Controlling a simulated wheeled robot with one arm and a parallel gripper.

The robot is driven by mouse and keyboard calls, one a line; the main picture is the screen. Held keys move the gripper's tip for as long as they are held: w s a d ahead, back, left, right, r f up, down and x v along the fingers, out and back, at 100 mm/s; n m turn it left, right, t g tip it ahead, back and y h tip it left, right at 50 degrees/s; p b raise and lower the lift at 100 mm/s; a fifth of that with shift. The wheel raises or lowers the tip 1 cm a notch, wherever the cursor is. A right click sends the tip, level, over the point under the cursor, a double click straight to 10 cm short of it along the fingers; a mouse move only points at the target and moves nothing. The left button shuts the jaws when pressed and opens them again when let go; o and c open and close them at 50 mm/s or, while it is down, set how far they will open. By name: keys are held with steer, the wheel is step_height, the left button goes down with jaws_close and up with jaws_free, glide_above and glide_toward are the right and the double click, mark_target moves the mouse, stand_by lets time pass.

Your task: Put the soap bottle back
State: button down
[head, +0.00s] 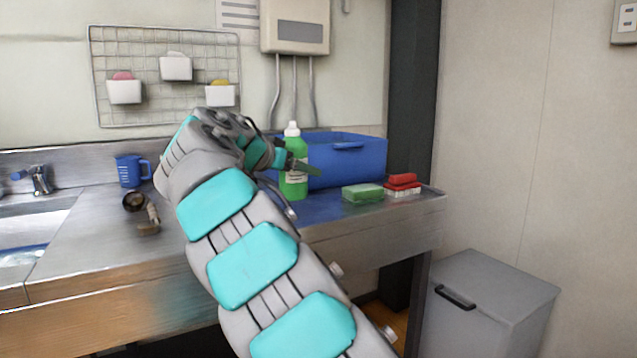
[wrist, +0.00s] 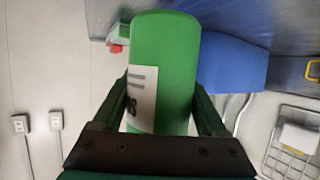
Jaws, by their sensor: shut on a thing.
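The soap bottle (head: 294,178) is green with a white cap and a white label. In the head view it stands upright at the counter, in front of the blue bin; I cannot tell whether its base touches the counter. In the wrist view the bottle (wrist: 170,65) fills the middle, between the two fingers. My gripper (head: 291,162) is shut on the bottle from the left, in the head view. It also shows in the wrist view (wrist: 165,110), with one finger on each side of the bottle.
The blue bin (head: 362,160) stands right behind the bottle. A green sponge (head: 362,193) and red-and-white blocks (head: 402,185) lie to the right. A blue jug (head: 130,171), a brown-headed tool (head: 135,202) and the sink (head: 35,225) are on the left. A wire rack (head: 140,48) hangs on the wall.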

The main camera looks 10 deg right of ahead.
mark_target(293, 184)
steer(key=w+d, duration=0.2)
steer(key=d, duration=0.1)
steer(key=w+d, duration=0.1)
steer(key=d, duration=0.1)
steer(key=shift+w+d+f+p, duration=0.1)
steer(key=shift+w+f+p, duration=0.1)
steer(key=shift+f+p, duration=0.1)
steer(key=shift+f, duration=1.7)
steer(key=shift+f, duration=0.15)
jaws_free()
steer(key=shift+r, duration=0.25)
steer(key=b+v, duration=0.1)
steer(key=v, duration=1.1)
steer(key=shift+f, duration=0.1)
